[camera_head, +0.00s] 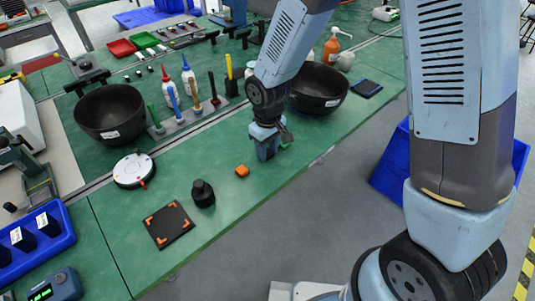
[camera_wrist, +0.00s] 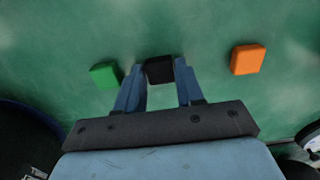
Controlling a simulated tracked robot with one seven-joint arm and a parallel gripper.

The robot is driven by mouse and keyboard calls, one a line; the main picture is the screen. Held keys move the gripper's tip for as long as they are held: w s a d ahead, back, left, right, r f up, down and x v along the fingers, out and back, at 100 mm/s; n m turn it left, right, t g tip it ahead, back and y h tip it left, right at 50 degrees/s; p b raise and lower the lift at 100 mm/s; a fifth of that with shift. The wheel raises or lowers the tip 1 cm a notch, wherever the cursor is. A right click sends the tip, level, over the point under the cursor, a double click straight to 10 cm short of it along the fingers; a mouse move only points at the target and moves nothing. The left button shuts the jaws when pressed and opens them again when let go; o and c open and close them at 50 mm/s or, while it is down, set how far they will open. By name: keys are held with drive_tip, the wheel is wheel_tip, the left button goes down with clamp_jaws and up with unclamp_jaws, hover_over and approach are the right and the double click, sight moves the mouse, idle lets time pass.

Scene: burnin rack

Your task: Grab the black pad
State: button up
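A small black block (camera_wrist: 158,69), the likely black pad, lies between the fingertips of my gripper (camera_wrist: 160,78) in the wrist view. The two blue fingers stand apart with the block filling the gap at their tips. I cannot tell whether they press on it. In the head view my gripper (camera_head: 268,150) is low over the green table, pointing down, and the block is not visible there. A flat black square mat with orange corner marks (camera_head: 168,225) also lies on the table, well away from my gripper.
An orange block (camera_wrist: 247,59) and a green block (camera_wrist: 105,76) lie on either side of my gripper. A black knob-like object (camera_head: 203,194) and a round white device (camera_head: 134,170) stand left of it. A black bowl (camera_head: 318,89) stands behind it. The table's front edge is close.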

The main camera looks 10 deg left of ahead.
drive_tip(key=c, duration=0.6)
